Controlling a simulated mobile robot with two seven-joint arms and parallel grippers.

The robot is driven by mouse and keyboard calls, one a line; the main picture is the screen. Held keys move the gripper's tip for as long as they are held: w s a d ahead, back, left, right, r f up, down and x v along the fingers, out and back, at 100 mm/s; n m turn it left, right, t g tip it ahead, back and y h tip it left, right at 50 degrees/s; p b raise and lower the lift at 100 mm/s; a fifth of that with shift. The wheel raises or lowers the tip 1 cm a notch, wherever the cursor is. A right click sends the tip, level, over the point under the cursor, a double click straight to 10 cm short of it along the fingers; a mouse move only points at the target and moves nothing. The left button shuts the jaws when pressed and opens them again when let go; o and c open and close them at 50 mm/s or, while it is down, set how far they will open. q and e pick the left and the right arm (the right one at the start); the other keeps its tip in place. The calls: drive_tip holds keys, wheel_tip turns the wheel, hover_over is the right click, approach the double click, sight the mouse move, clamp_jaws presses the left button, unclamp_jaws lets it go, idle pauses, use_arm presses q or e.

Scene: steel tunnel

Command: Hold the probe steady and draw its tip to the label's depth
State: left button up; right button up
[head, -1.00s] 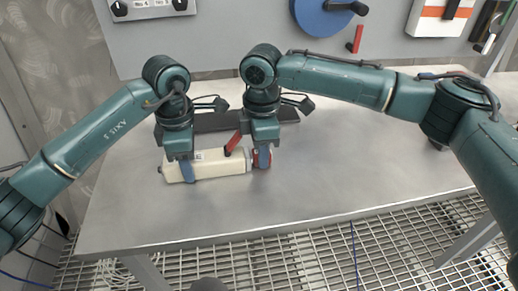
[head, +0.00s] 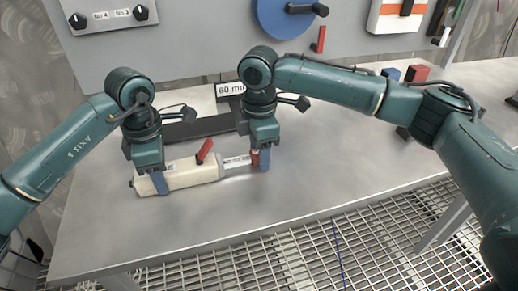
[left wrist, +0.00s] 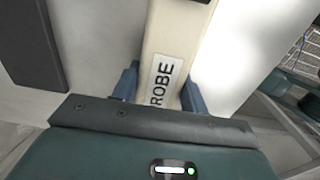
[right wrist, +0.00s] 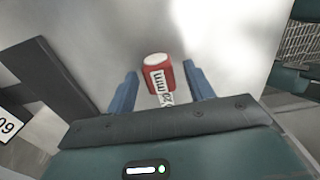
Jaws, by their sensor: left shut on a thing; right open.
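The cream probe (head: 190,175) lies along the steel table, with a red lever (head: 205,150) standing up from its body. My left gripper (head: 158,188) is shut around the rear part of its body; the left wrist view shows the letters "ROBE" on the body (left wrist: 168,50). A pale rod with markings (head: 236,162) extends from the right end and ends in a red tip (head: 255,158). My right gripper (right wrist: 160,85) is open, its fingers on either side of the red tip (right wrist: 155,62). The label (head: 230,89) reads "60 m", its right end hidden by my right arm.
A dark flat bar (head: 200,129) lies behind the probe. Blue (head: 389,74) and red blocks (head: 416,75) stand at the back right. The panel behind carries knobs, a blue disc (head: 288,15) and a red handle. The table's front right is clear; grating lies below.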

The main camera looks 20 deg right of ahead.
drive_tip(key=shift+r, duration=0.1)
wheel_tip(320, 180, up, 12)
idle(0.5)
use_arm(q)
drive_tip(key=o, duration=1.2)
drive_tip(key=shift+c, duration=0.2)
drive_tip(key=shift+r, duration=0.1)
